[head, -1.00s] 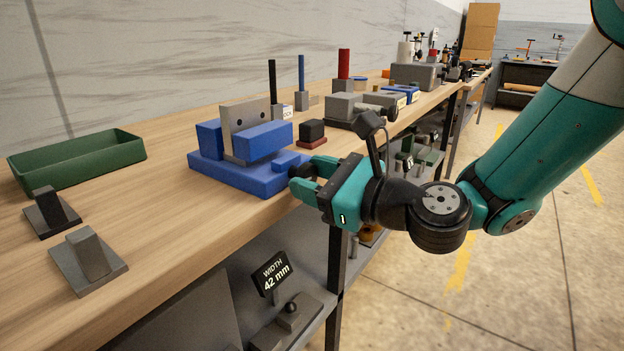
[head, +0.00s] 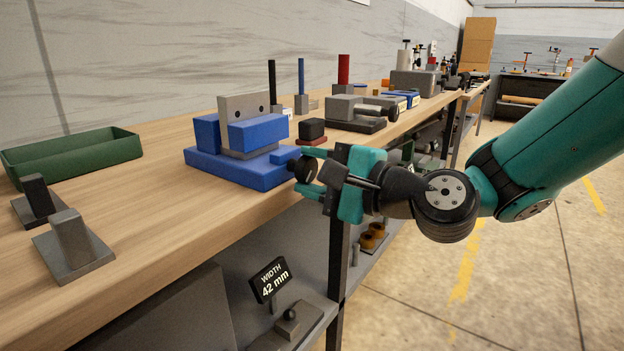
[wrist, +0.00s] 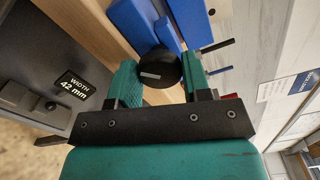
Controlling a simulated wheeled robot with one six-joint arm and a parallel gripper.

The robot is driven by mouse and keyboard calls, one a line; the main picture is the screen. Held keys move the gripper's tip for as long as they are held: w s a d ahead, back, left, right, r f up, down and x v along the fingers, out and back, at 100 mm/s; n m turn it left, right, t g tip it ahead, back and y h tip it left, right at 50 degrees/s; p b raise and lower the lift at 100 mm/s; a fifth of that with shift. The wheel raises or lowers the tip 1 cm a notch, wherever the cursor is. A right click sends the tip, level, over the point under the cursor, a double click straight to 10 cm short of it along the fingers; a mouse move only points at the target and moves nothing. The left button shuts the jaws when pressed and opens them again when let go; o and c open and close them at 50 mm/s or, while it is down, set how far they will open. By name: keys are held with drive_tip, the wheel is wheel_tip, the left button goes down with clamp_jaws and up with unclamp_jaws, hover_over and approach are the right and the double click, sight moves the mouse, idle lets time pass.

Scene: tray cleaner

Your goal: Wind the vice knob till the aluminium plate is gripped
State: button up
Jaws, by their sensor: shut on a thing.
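The blue vice (head: 230,171) sits near the front edge of the wooden bench. The grey aluminium plate (head: 243,106), with two dark holes, stands upright between its front jaw (head: 258,132) and rear jaw (head: 207,134). I cannot tell whether both jaws touch the plate. The round black vice knob (head: 304,169) is on the side facing my arm. My gripper (head: 308,166) is shut on the knob. In the wrist view, the knob (wrist: 160,68) with its pale mark lies between the two teal fingers of my gripper (wrist: 162,78).
A small black block on a red base (head: 312,130) and another grey vice (head: 352,113) stand behind. A "WIDTH 42 mm" sign (head: 270,280) is on the lower shelf.

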drive_tip(key=n+b, duration=0.2)
drive_tip(key=n, duration=0.1)
drive_tip(key=shift+f+n, duration=0.1)
drive_tip(key=shift+n, duration=0.3)
drive_tip(key=n+b, duration=0.2)
drive_tip(key=n, duration=0.1)
drive_tip(key=shift+b, duration=0.4)
drive_tip(key=n+b, duration=0.3)
drive_tip(key=n, duration=0.1)
drive_tip(key=shift+d+f, duration=0.1)
drive_tip(key=n+b, duration=0.3)
drive_tip(key=shift+n+b, duration=0.3)
drive_tip(key=shift+n, duration=0.1)
drive_tip(key=n+b, duration=0.4)
drive_tip(key=shift+w+f+b, duration=0.1)
drive_tip(key=shift+b, duration=0.2)
drive_tip(key=shift+n+b, duration=1.9)
drive_tip(key=shift+n, duration=0.5)
drive_tip(key=shift+r, duration=0.2)
